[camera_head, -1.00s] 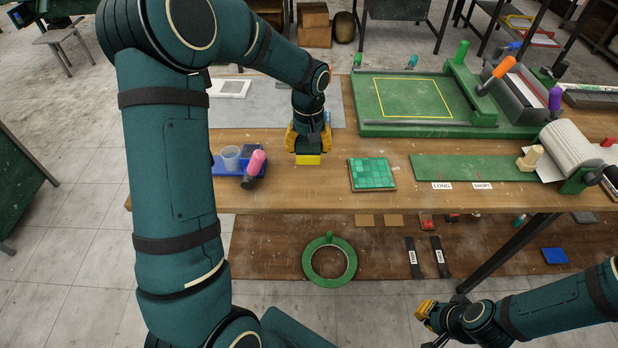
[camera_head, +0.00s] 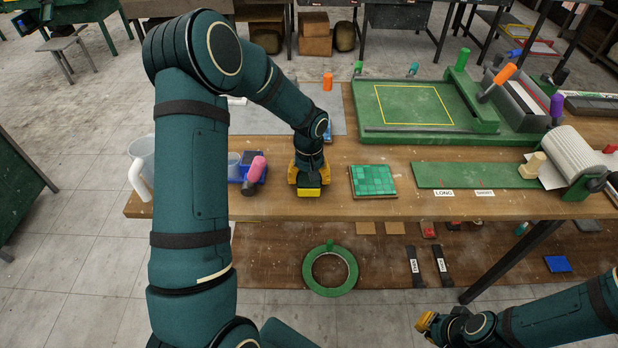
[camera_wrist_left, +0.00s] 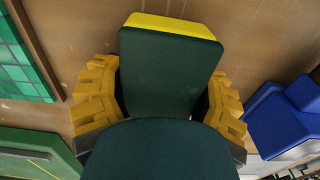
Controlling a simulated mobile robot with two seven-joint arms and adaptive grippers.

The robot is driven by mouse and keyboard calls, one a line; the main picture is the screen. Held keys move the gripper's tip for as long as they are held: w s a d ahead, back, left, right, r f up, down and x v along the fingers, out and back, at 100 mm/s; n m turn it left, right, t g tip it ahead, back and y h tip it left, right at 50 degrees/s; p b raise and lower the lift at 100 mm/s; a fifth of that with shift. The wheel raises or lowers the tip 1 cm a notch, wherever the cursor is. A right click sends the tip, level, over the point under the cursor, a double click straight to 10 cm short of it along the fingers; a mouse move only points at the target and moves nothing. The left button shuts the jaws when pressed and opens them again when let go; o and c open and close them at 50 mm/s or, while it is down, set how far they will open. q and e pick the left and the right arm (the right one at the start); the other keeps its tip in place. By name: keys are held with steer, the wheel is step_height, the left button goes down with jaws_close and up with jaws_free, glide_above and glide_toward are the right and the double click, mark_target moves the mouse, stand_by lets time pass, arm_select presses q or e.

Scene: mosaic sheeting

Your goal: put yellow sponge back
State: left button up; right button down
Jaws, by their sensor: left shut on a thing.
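The yellow sponge (camera_head: 308,193) is in my left gripper (camera_head: 309,178), near the front edge of the wooden table. In the left wrist view the sponge shows a dark green face and a yellow edge (camera_wrist_left: 175,24), with the yellow fingers of my left gripper (camera_wrist_left: 160,105) on both sides of it. Whether the sponge touches the tabletop is unclear. A blue holder (camera_head: 236,175) stands just left of the gripper, partly behind my arm; it also shows in the left wrist view (camera_wrist_left: 285,122). My right gripper (camera_head: 428,323) is low at the bottom right, and its fingertips are not clear.
A green mosaic tile sheet (camera_head: 372,180) lies right of the left gripper. A pink-handled tool (camera_head: 256,167) is by the blue holder. A clear jug (camera_head: 141,160) stands at the left end. A green board (camera_head: 470,175) and roller (camera_head: 575,150) are right. Bare table lies around the gripper.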

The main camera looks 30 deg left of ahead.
arm_select(q)
steer(key=shift+f, duration=0.1)
steer(key=o, duration=0.7)
steer(key=shift+f, duration=0.1)
steer(key=o, duration=0.5)
steer(key=shift+r, duration=0.45)
step_height(320, 180, up, 12)
steer(key=shift+f+p, duration=0.2)
steer(key=shift+p, duration=0.4)
steer(key=shift+f, duration=0.1)
